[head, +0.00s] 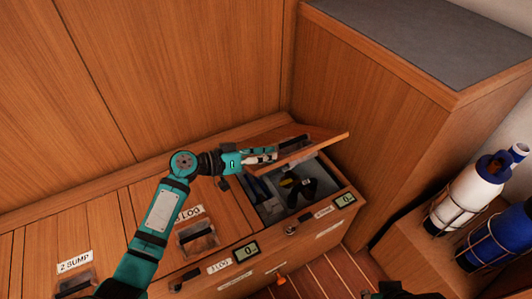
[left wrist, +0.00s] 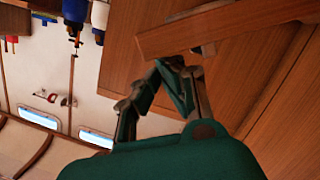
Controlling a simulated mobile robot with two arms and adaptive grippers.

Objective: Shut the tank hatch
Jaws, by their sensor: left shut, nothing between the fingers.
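The tank hatch (head: 322,146) is a wooden lid that stands raised at a slant over an open compartment (head: 266,217) in the wooden bench. Dark items lie inside the compartment. My left gripper (head: 274,155) is shut and empty, at the left part of the raised lid. In the left wrist view its fingers (left wrist: 188,72) point up toward a wooden board (left wrist: 240,23), which looks like the lid. I cannot tell whether they touch it.
Shut lids marked 2 SUMP and LOG lie left of the opening. Small displays (head: 246,251) sit on the bench front. A tall wooden cabinet (head: 385,125) stands close on the right. White (head: 466,192) and blue (head: 500,238) cylinders stand beyond it.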

